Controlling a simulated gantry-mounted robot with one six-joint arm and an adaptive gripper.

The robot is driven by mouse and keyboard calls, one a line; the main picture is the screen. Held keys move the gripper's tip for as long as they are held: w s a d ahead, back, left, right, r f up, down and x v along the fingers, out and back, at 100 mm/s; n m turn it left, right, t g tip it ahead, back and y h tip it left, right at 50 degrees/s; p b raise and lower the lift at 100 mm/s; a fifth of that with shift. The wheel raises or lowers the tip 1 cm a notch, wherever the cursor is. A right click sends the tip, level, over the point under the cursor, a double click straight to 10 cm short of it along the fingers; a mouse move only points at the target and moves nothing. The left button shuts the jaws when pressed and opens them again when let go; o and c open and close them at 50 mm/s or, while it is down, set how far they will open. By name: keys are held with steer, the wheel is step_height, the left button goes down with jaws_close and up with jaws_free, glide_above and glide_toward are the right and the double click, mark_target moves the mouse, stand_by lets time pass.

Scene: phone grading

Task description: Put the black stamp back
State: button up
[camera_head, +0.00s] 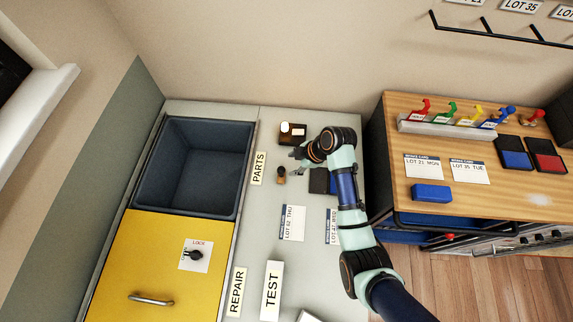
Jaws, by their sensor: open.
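A small dark stamp-like object (281,174) with a brownish part stands on the pale counter, left of my gripper. It looks like the black stamp, though it is too small to be certain. My gripper (292,164) is open, with its fingertips just right of and slightly above this object. They appear apart from it, with nothing seen between them. A dark brown holder (284,140) with a white round item and an orange-brown item stands behind the gripper. A dark pad (318,181) lies partly hidden under my arm.
Lot cards (292,223) and TEST (271,290), REPAIR (237,292) and PARTS (258,168) labels lie on the counter. A deep blue-grey bin (240,170) is at left.

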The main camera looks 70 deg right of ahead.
steer(key=shift+v, duration=0.95)
steer(key=shift+w+a, duration=0.1)
steer(key=shift+w, duration=0.05)
steer(key=w+a+r+t+h, duration=0.1)
steer(key=w+a+r, duration=0.6)
steer(key=w+a, duration=0.45)
steer(key=w+a+r+m+t, duration=0.1)
steer(key=a+r+t, duration=0.1)
steer(key=a+r, duration=0.4)
steer(key=a+r+m+t, duration=0.2)
steer(key=a+r, duration=0.4)
steer(key=a, duration=0.7)
steer(key=w+a+r+m+t+y, duration=0.1)
steer(key=a+r+t, duration=0.1)
steer(key=a+r, duration=0.4)
steer(key=a, duration=0.3)
steer(key=shift+w+a+m, duration=0.25)
steer(key=shift+w+m, duration=0.1)
steer(key=shift+m, duration=0.05)
step_height(320, 180, up, 24)
steer(key=p, duration=2.4)
